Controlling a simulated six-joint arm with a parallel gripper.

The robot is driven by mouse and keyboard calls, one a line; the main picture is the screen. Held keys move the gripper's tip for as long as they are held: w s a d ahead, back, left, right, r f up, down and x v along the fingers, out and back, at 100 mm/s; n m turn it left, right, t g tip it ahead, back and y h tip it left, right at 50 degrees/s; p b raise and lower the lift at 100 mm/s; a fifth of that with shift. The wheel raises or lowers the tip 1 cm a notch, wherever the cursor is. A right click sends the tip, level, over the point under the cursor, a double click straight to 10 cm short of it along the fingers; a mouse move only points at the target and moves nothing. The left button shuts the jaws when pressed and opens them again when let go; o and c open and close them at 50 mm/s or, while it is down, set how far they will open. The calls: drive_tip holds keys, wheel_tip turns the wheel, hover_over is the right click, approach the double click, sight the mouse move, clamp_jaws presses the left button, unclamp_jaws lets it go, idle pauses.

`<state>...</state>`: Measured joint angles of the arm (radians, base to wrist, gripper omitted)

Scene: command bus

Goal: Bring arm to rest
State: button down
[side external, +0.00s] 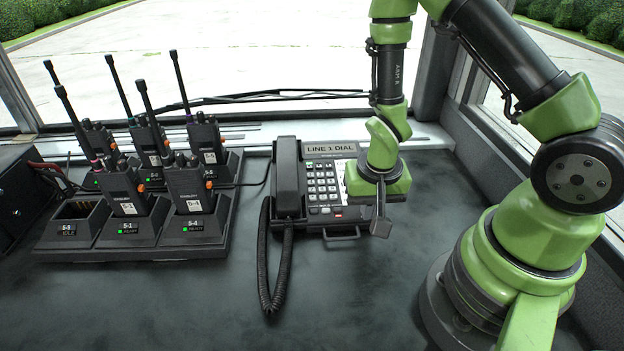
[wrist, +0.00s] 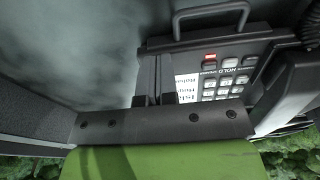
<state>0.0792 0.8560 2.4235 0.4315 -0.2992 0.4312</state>
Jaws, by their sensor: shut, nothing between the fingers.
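My green arm comes in from the right. My gripper (side external: 381,222) points down over the right front part of the desk phone. Its fingers are shut with nothing between them. In the wrist view my gripper (wrist: 155,80) lies across the near edge of the phone, beside its keypad. The desk phone (side external: 325,211) stands on the dark desk with its black handset (side external: 288,180) on the cradle at the left. Its keypad shows in the wrist view (wrist: 222,92), with a red key. I cannot tell whether the fingertips touch the phone.
A charger rack (side external: 190,251) with several upright radios stands at left; its front left slot (side external: 80,210) is empty. A coiled cord (side external: 268,290) hangs in front of the phone. The front desk (side external: 360,295) is clear.

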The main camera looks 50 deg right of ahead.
drive_tip(key=shift+f, duration=0.25)
drive_tip(key=shift+n+t+y, duration=0.3)
drive_tip(key=shift+t, duration=0.4)
drive_tip(key=w+r, duration=0.1)
drive_tip(key=r, duration=0.3)
drive_tip(key=w+a+r, duration=0.1)
drive_tip(key=r, duration=0.1)
drive_tip(key=shift+w+r, duration=0.25)
drive_tip(key=shift+w, duration=0.05)
drive_tip(key=s+a+r+n+t+y, duration=0.1)
drive_tip(key=s+r, duration=0.4)
drive_tip(key=r, duration=0.6)
drive_tip(key=s+a+r+n+t+y, duration=0.1)
drive_tip(key=s+a+r+n+t, duration=0.2)
drive_tip(key=r, duration=0.8)
drive_tip(key=shift+s+a+t+y, duration=0.3)
drive_tip(key=shift+s+a, duration=0.2)
drive_tip(key=shift+s, duration=0.75)
